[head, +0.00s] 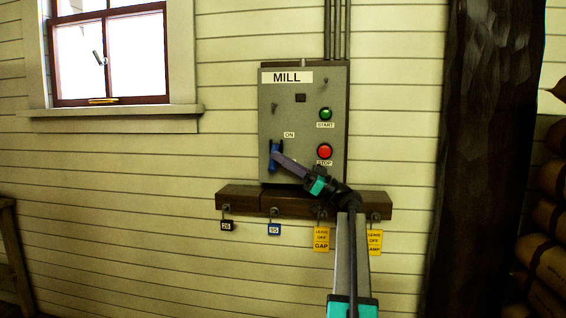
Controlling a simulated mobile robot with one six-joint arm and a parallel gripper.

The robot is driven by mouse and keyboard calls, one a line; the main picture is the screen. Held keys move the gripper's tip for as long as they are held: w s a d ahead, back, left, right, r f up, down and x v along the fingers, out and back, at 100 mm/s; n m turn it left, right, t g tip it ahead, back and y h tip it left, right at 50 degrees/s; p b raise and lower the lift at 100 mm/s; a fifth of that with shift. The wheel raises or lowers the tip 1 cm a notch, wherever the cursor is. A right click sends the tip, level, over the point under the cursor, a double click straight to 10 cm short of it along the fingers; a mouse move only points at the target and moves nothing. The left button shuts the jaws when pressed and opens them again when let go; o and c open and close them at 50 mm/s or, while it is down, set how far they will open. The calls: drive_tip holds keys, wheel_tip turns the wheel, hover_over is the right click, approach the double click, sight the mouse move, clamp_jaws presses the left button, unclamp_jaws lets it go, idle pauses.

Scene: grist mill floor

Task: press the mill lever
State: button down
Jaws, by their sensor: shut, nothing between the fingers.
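The grey MILL panel (335,90) hangs on the plank wall, near the middle of the head view. The blue mill lever (274,148) is at its lower left, just below and left of the ON label (289,135). My gripper (281,159) reaches in from the lower right, shut and empty, with its tip at the lever. The tip overlaps the lever's lower part and hides some of it. I cannot tell whether they touch, or whether the lever is up or down.
The green START button (326,114) and red STOP button (325,151) are on the panel's right side. Below is a wooden rail (240,196) with hanging tags (321,240). A thick dark post (480,150) and stacked sacks (550,215) stand right. A window is left.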

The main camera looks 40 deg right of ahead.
idle(0.5)
drive_tip(key=s+a+r+p, duration=0.4)
drive_tip(key=s+a, duration=0.5)
drive_tip(key=s, duration=0.4)
drive_tip(key=shift+a+r+p, duration=0.3)
drive_tip(key=shift+r+p, duration=0.1)
drive_tip(key=shift+r, duration=0.1)
idle(0.6)
idle(0.5)
